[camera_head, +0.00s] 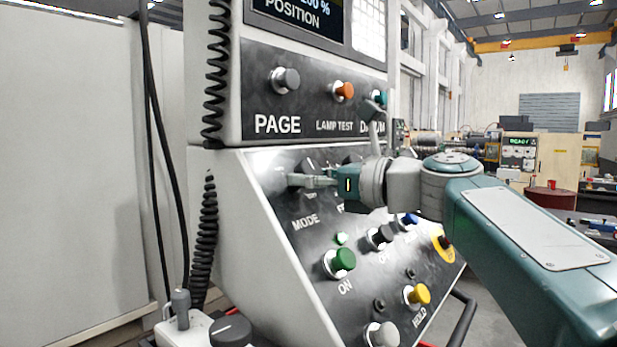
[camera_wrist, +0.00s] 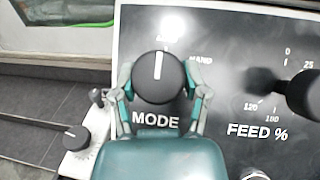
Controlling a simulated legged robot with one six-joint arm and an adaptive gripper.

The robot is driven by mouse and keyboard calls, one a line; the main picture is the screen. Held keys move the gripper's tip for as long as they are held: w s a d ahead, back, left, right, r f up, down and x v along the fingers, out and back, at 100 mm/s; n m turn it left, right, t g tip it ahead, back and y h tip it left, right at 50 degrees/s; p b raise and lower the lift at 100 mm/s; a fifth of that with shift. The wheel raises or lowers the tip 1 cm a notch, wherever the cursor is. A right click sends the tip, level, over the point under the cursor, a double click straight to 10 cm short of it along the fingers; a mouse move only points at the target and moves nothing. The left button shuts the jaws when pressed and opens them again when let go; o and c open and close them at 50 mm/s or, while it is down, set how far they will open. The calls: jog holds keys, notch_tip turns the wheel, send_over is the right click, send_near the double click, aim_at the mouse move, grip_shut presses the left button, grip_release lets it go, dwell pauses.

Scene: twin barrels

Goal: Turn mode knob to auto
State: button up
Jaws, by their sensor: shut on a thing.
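The round black mode knob (camera_wrist: 158,82) sits above the white word MODE on the dark panel (camera_wrist: 225,30) in the wrist view. Its white pointer line stands nearly upright, toward a partly readable label beginning with A at the top. The HAND label is to its right. My gripper (camera_wrist: 158,75) has one finger on each side of the knob and is shut on it. In the head view my gripper (camera_head: 292,181) reaches the sloped panel from the right, just above the MODE label. There the gripper largely hides the knob.
The FEED % knob (camera_wrist: 303,92) is right of the mode knob. Below are a green ON button (camera_head: 340,262), a black button (camera_head: 380,237), a yellow HOLD button (camera_head: 418,294) and a yellow-ringed stop (camera_head: 444,244). A coiled cable (camera_head: 205,230) hangs at the panel's left.

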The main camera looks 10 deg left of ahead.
jog(key=shift+n+g, duration=0.3)
jog(key=o, duration=1.2)
jog(key=shift+c, duration=0.2)
jog(key=v, duration=1.1)
jog(key=shift+d, duration=0.35)
jog(key=shift+s+a+f, duration=0.1)
jog(key=shift+s+f, duration=0.05)
